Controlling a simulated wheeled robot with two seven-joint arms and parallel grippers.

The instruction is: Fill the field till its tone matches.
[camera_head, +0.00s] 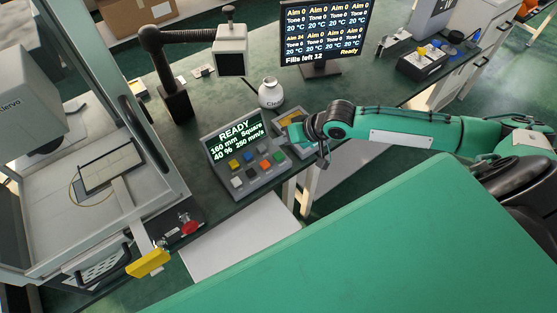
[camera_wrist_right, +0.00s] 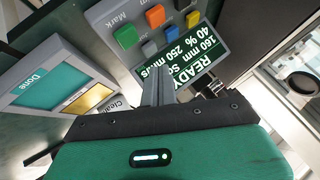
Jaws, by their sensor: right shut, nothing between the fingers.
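The control panel (camera_head: 247,190) shows READY, 160 mm, Square, 40 %, 250 mm/s, above coloured buttons. In the right wrist view its display (camera_wrist_right: 195,50) appears inverted, beside a green button (camera_wrist_right: 126,37), an orange button (camera_wrist_right: 155,16) and a label "Mark". The monitor (camera_head: 325,32) reads Aim 24 in its lower left cell, Aim 0 in the other legible cells, Tone 0, Fills left 12, Ready. A plate (camera_head: 110,167) lies in the machine at left. My right gripper (camera_head: 323,153) is shut and empty near the panel's right side; its fingers (camera_wrist_right: 158,84) show before the panel. My left gripper is out of view.
A small unit labelled Done and Clean (camera_wrist_right: 60,82) stands beside the panel. A white bottle (camera_head: 271,95) and a black-armed stand (camera_head: 177,103) are behind it. A red knob (camera_head: 189,227) and a yellow handle (camera_head: 148,263) are at the machine's front.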

